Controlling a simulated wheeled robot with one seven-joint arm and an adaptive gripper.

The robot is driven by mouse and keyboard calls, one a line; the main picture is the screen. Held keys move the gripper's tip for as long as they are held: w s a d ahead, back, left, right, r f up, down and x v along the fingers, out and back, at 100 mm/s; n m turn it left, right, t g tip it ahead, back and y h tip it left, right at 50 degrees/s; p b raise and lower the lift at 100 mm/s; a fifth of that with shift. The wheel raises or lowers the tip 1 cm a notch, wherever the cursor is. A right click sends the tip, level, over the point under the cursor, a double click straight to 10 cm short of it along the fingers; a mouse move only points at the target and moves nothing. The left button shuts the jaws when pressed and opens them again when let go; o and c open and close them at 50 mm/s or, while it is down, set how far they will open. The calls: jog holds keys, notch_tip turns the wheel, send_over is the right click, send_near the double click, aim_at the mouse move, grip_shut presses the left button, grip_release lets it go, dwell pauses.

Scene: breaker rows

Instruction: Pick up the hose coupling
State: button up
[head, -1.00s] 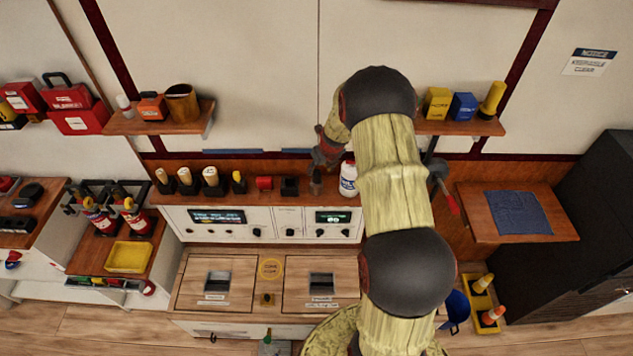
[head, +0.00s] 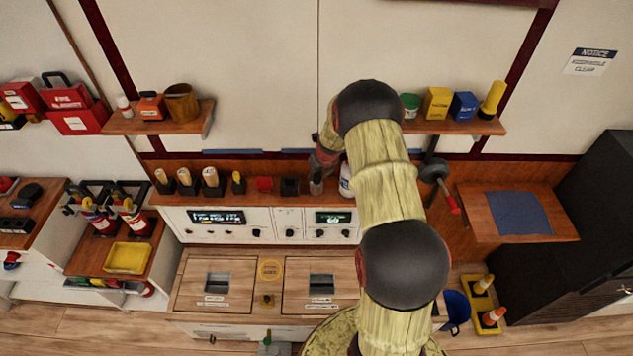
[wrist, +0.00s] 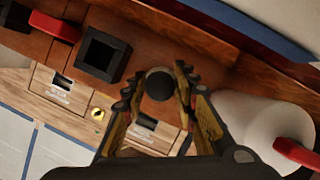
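A small dark piece with a round top stands on the wooden ledge; I take it for the hose coupling (wrist: 158,84), but its sides are hard to make out. In the head view it is a small greyish upright shape (head: 316,186) between a black square holder and a white bottle. My gripper (wrist: 155,98) is open, pointing down, with one finger on each side of the round top in the wrist view. I see no clear contact. In the head view my gripper (head: 323,163) is just above the piece, partly hidden by my arm.
The black square holder (wrist: 103,53) and a red block (wrist: 55,26) are on the left. The white bottle (wrist: 262,125) with a red cap stands close on the right. The wall (head: 240,169) is right behind the ledge. Control panels (head: 218,222) are below.

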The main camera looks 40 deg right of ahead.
jog(key=c, duration=0.6)
grip_shut()
jog(key=shift+d+r, duration=0.1)
